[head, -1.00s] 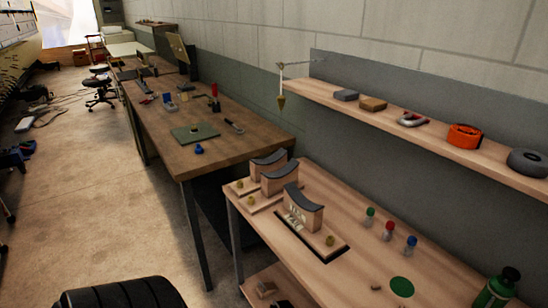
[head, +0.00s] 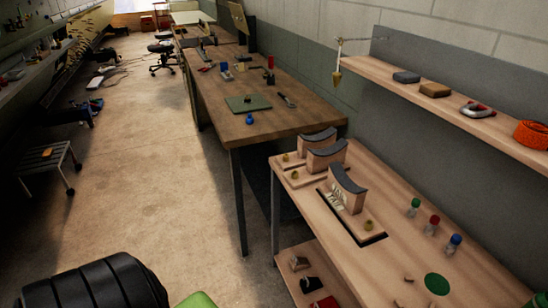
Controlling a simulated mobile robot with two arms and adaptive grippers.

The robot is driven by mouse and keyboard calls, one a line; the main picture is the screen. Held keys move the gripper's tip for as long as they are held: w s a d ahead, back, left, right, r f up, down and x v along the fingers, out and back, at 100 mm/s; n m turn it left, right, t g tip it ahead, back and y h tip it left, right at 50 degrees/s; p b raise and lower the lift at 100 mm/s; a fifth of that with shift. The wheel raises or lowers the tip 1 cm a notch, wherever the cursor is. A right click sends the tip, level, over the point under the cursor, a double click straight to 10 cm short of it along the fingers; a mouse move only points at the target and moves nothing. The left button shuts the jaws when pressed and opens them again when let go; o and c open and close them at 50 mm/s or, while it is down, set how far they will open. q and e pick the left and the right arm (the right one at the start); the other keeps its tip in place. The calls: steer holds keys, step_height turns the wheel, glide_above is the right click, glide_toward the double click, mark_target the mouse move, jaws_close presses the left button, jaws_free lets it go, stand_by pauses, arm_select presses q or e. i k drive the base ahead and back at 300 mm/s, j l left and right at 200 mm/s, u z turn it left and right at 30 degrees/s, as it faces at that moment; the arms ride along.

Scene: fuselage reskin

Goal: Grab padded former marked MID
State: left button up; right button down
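Three padded formers stand in a row on the light wooden bench (head: 395,235) at right, in the head view. Each is a wooden block with a curved dark pad on top. The nearest former (head: 346,192) stands on a dark-edged base and has pale marks on its side, too small to read. The middle former (head: 327,157) stands just behind it. The far former (head: 317,140) is partly hidden behind the middle one. I cannot tell which is marked MID. Neither of my grippers is in view.
Small red (head: 433,222), blue (head: 454,244) and green (head: 414,206) capped bottles stand right of the formers. A shelf (head: 440,95) with tools runs above. A darker workbench (head: 270,118) stands behind.

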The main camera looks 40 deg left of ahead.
mark_target(316, 170)
steer(key=l+u, duration=0.1)
steer(key=u, duration=0.3)
steer(key=l+u, duration=0.15)
steer(key=u, duration=0.25)
steer(key=l+u, duration=0.15)
steer(key=u, duration=0.25)
steer(key=i+j, duration=0.15)
steer(key=j, duration=0.15)
steer(key=i+j, duration=0.15)
steer(key=j+z, duration=0.05)
steer(key=j, duration=0.05)
